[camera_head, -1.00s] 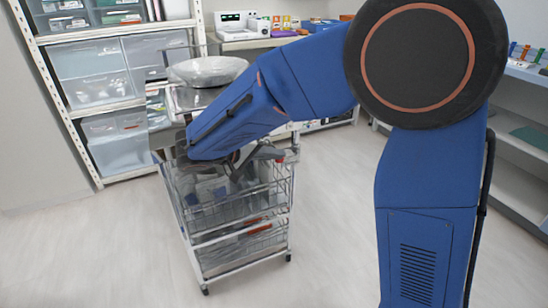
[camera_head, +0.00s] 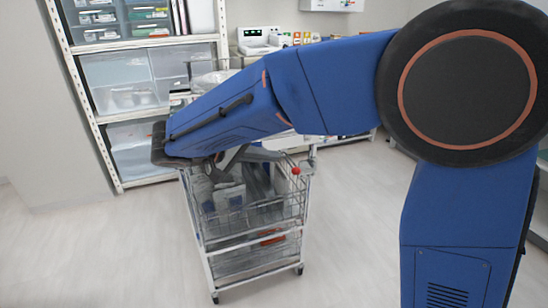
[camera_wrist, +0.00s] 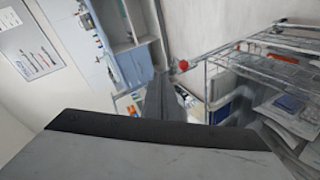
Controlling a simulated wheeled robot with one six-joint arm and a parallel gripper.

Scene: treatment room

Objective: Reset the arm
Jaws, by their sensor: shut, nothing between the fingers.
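My blue arm reaches from the right across the head view, bent at its large dark round joint. My gripper (camera_head: 232,160) hangs below the arm's far end, above the wire cart (camera_head: 250,220). The arm hides part of it. In the wrist view my gripper (camera_wrist: 165,97) shows as grey fingers close together with nothing held. The cart's wire shelves also show at the right of the wrist view (camera_wrist: 262,60).
The cart's baskets hold several packets (camera_head: 228,195), and a red knob (camera_head: 296,170) is at its upper corner. A shelving rack (camera_head: 120,85) with clear bins stands behind left. A counter with a white device (camera_head: 258,40) is at the back. Pale floor is clear around the cart.

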